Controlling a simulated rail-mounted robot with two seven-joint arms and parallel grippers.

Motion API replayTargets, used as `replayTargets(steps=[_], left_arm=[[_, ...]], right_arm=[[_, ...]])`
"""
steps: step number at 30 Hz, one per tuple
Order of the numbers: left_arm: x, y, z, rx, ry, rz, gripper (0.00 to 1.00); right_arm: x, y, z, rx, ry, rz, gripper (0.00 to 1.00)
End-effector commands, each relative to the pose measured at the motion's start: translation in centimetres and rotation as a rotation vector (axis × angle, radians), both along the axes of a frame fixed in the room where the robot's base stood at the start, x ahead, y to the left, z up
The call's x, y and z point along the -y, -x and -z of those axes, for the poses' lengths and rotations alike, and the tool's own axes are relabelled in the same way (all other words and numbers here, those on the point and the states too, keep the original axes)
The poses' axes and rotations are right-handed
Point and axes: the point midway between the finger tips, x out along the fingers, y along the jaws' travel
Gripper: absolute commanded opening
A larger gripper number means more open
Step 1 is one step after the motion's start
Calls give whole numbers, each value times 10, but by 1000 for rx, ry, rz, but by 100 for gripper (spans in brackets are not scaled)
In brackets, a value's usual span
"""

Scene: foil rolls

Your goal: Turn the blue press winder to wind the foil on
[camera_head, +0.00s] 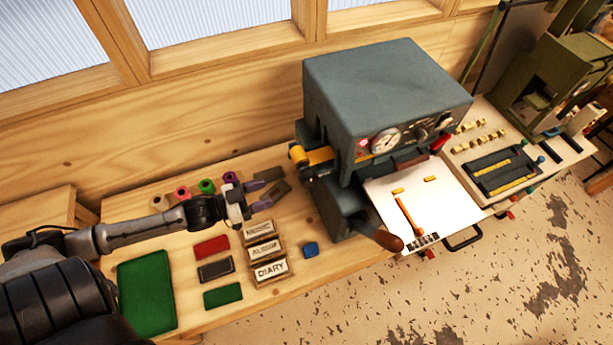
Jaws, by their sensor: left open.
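The blue-grey press (385,85) stands on the bench at centre. Gold foil (319,155) shows at its left side, with an orange-yellow roll end (297,154) sticking out. I cannot make out a distinct blue winder; that side is small and partly shaded. Foil rolls stand at the back of the bench: tan (160,202), pink (182,192), green (206,186) and purple (231,178). My left gripper (262,195) is open and empty above the bench, left of the press and apart from it. My right gripper is not in view.
Stamp blocks, one reading DIARY (270,270), lie below my left gripper. Green (146,288), red (211,247) and dark pieces lie left. The press's wooden handle (385,238) juts forward. A white plate (415,200) extends right.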

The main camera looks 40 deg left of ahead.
Motion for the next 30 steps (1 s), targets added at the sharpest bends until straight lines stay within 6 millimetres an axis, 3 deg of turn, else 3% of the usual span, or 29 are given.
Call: replayTargets(steps=[8,30], left_arm=[[7,-9,-10,39,59,16,51],[54,-106,-10,37,55,16,51]], right_arm=[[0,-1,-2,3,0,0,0],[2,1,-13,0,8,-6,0]])
